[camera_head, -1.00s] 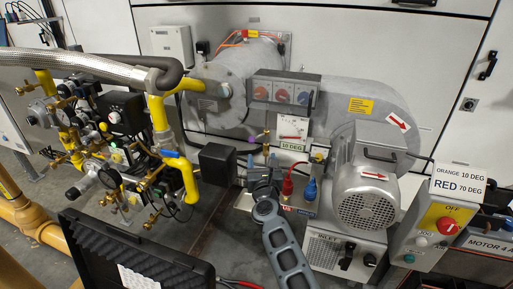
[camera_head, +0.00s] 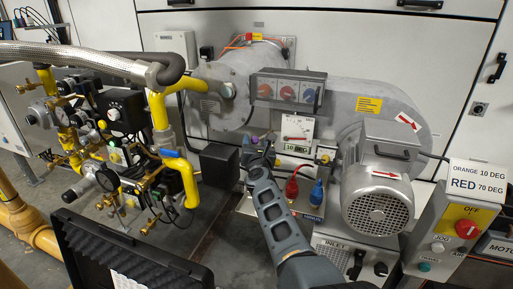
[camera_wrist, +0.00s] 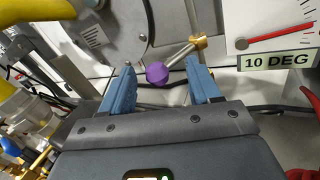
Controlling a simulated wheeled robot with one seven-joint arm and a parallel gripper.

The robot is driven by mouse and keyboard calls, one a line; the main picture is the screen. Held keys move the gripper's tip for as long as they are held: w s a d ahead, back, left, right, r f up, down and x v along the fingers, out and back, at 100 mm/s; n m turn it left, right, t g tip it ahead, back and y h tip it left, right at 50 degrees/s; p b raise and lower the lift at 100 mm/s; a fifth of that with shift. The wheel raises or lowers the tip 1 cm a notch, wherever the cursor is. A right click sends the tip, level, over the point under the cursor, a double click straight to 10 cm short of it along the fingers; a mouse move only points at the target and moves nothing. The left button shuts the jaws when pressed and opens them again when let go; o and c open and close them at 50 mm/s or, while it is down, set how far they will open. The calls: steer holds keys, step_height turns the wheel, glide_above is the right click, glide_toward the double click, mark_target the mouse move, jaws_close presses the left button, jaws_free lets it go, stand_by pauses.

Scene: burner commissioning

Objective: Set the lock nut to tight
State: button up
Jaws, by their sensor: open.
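A purple ball knob (camera_wrist: 157,73) sits on a thin rod that runs up right to a brass hex piece (camera_wrist: 199,41), in the wrist view. The brass piece may be the lock nut; I cannot tell for sure. My gripper (camera_wrist: 160,84) is open, with its two blue fingers to the left and right of the purple knob in the picture. I see no contact, and the depth between them is unclear. In the head view my gripper (camera_head: 260,150) reaches up beside the dial, the purple knob (camera_head: 254,139) just at its tip.
A dial (camera_head: 297,130) with a red needle and a 10 DEG label stands right of the knob. Red (camera_head: 291,188) and blue (camera_head: 316,192) fittings and the blower motor (camera_head: 378,190) are to the right. A black box (camera_head: 218,163) and yellow pipework (camera_head: 188,180) are left.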

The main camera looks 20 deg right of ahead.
jaws_close()
stand_by(0.7)
